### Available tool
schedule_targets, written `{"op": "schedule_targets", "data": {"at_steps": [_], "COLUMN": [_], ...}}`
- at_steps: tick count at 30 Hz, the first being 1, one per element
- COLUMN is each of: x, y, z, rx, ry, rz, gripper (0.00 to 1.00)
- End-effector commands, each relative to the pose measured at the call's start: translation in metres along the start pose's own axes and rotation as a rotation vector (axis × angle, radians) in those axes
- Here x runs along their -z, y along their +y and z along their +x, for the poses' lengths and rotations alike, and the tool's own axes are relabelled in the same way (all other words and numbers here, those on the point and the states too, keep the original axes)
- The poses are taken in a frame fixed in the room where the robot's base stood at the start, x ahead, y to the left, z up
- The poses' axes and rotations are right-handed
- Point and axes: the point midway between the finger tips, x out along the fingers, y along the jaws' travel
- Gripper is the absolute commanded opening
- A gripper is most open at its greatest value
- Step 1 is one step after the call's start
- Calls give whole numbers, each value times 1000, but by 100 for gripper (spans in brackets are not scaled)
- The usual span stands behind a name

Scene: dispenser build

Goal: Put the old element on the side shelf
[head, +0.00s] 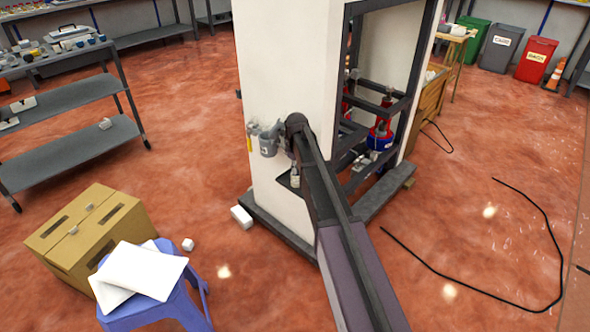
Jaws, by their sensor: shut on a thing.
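The dark side shelf (285,184) is a small ledge on the side of the white cabinet, partly behind my arm. A small pale grey piece, which looks like the old element (295,178), shows upright at this shelf. My gripper (291,159) is small and partly hidden beside my arm, just above the shelf. It is shut on the element. I cannot tell whether the element touches the shelf.
The white cabinet (283,60) has an open dark frame on its right, with a red and blue container (380,136) inside. A cardboard box (92,233) and a blue stool (160,312) stand left. A black cable (470,283) lies on the floor right.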

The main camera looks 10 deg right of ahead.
Motion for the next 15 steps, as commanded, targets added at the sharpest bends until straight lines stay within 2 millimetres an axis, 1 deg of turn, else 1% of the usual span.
{"op": "schedule_targets", "data": {"at_steps": [1, 2, 3, 4, 15], "x": [0, 0, 0, 0, 0], "y": [0, 0, 0, 0, 0], "z": [1, 1, 0, 0, 0], "rx": [0, 0, 0, 0, 0], "ry": [0, 0, 0, 0, 0], "rz": [0, 0, 0, 0, 0], "gripper": [16, 25, 37, 45, 45]}}
